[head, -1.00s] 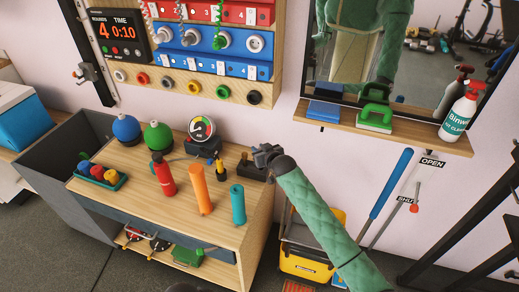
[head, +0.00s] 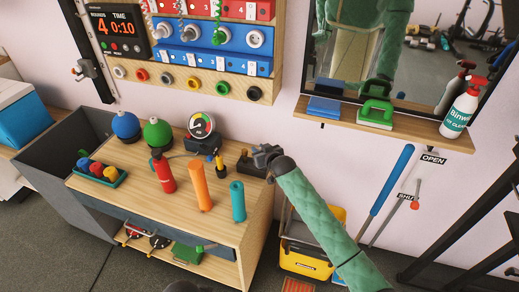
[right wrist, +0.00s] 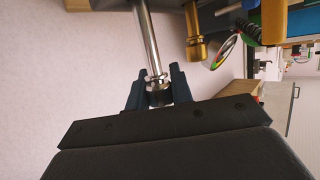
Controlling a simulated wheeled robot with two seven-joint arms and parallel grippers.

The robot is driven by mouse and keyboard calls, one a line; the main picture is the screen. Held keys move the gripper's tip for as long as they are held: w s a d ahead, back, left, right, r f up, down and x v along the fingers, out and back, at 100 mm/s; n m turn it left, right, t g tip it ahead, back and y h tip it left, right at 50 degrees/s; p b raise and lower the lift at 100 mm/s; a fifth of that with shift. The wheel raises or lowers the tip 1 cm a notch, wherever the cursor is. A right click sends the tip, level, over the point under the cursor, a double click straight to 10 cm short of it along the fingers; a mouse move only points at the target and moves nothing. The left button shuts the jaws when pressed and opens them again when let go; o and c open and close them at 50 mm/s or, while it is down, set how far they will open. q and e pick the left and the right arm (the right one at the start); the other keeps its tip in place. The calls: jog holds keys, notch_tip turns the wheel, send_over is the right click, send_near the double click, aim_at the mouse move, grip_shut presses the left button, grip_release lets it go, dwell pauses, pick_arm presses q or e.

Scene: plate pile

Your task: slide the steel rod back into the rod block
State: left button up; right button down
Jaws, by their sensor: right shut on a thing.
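The rod block (head: 250,166) is a dark block at the back right corner of the wooden bench top. My right gripper (head: 265,155) is at its right side, with the green-sleeved arm reaching in from the lower right. In the right wrist view the fingers (right wrist: 159,93) are shut on the steel rod (right wrist: 149,42), a shiny straight bar running to the top edge. A brass-coloured post (right wrist: 195,38) stands beside the rod, apart from it. The rod's far end is out of frame, so I cannot tell whether it is inside the block. My left gripper is not seen.
Red (head: 163,172), orange (head: 200,187) and teal (head: 237,201) cylinders stand on the bench in front of the block. A round gauge (head: 201,126) is to its left. A yellow bin (head: 305,262) and a wall shelf (head: 400,128) are to the right.

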jog(key=shift+f+b, duration=0.35)
jog(key=shift+f, duration=0.6)
jog(key=shift+f, duration=0.25)
jog(key=shift+s+f, duration=0.15)
jog(key=shift+f, duration=0.2)
jog(key=shift+s+f, duration=0.1)
jog(key=shift+f, duration=0.2)
jog(key=shift+r, duration=0.45)
jog(key=shift+w+d+r+p, duration=0.15)
jog(key=shift+w+r+p, duration=0.05)
jog(key=shift+r+p, duration=1.4)
jog(key=shift+r, duration=0.25)
